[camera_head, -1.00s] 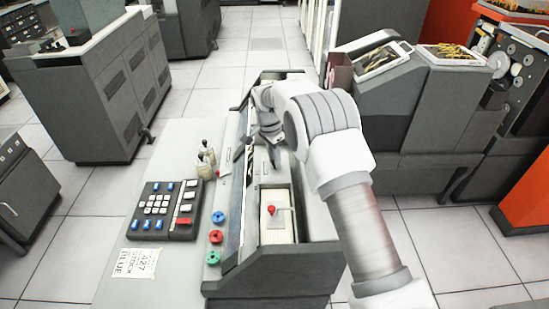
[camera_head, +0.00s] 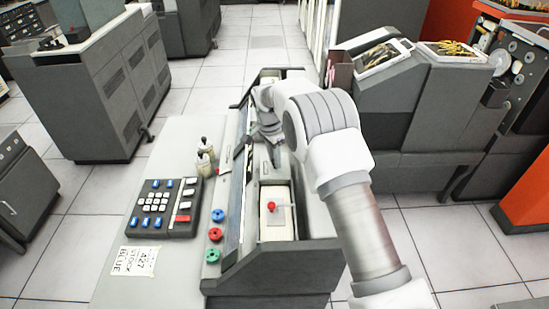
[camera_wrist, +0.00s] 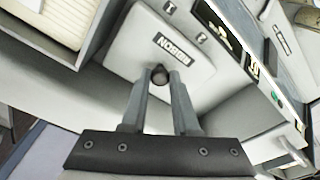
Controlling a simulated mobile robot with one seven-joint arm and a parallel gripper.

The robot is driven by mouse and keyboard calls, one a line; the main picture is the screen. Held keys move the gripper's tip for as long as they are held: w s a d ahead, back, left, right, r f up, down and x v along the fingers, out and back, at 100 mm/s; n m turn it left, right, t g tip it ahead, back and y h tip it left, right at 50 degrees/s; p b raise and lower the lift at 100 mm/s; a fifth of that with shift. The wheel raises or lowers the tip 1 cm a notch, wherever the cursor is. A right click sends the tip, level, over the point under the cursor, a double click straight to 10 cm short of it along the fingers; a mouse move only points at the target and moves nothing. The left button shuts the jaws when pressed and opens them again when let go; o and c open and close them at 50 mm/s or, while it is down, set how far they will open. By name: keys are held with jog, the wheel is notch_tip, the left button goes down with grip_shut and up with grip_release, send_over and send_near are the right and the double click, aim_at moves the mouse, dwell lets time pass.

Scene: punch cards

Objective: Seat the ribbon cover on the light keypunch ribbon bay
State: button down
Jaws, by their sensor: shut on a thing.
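The ribbon cover (camera_wrist: 190,50) is a light grey plate with a dark round knob (camera_wrist: 158,74) and a dark RIBBON label, upside down in the wrist view. My gripper (camera_wrist: 159,82) is shut on the knob, one finger on each side. The cover lies over the top of the grey keypunch (camera_head: 270,270), close to the numbered marks beside it. Whether it touches the surface or is flush I cannot tell. The ribbon bay is not seen open in the wrist view. In the head view my gripper (camera_head: 271,150) is over the keypunch's middle, and my arm hides part of the area.
An open card hopper with a red knob (camera_head: 271,207) lies nearer on the keypunch. A grey machine (camera_head: 425,110) stands right of my arm.

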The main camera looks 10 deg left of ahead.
jog(key=shift+f+b, duration=0.35)
jog(key=shift+b, duration=0.15)
dwell(0.8)
dwell(0.4)
jog(key=shift+c, duration=1)
grip_release()
jog(key=shift+r+p, duration=2.3)
jog(key=shift+r, duration=2.2)
